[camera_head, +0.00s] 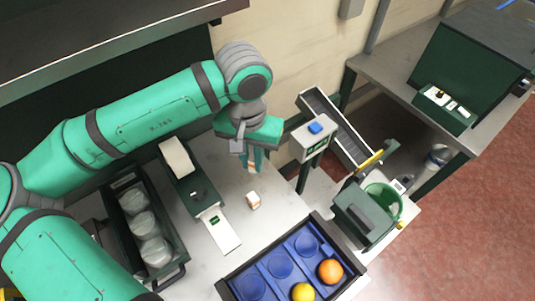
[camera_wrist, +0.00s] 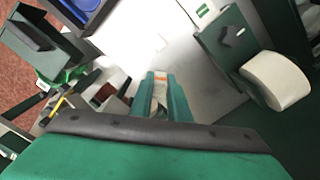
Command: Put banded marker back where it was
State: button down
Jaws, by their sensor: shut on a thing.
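My gripper (camera_head: 256,160) is shut on a small pale marker with an orange band (camera_head: 254,167), held upright between the fingers above the pale table. In the wrist view the gripper (camera_wrist: 161,95) shows the marker's top (camera_wrist: 160,78) between its green fingers; the fingers hide its sides. A second small pale block with an orange-brown part (camera_head: 253,201) stands on the table just in front of the gripper, apart from it.
A blue tray (camera_head: 262,264) with round wells holds an orange (camera_head: 330,271) and a yellow fruit (camera_head: 303,292).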

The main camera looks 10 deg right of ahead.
jog(key=shift+w+d+f+n, duration=0.1)
jog(key=shift+d+f+n, duration=0.65)
jog(key=shift+f, duration=0.6)
jog(key=shift+w+d+f+n, duration=0.1)
jog(key=shift+d+f+n, duration=0.7)
jog(key=shift+f, duration=0.55)
jog(key=shift+w+d+f+n, duration=0.1)
jog(key=shift+d+f+n, duration=0.65)
jog(key=shift+f, duration=0.6)
jog(key=shift+a+f, duration=0.1)
jog(key=shift+f, duration=0.55)
jog(key=c, duration=1.2)
grip_release()
jog(key=shift+r, duration=0.1)
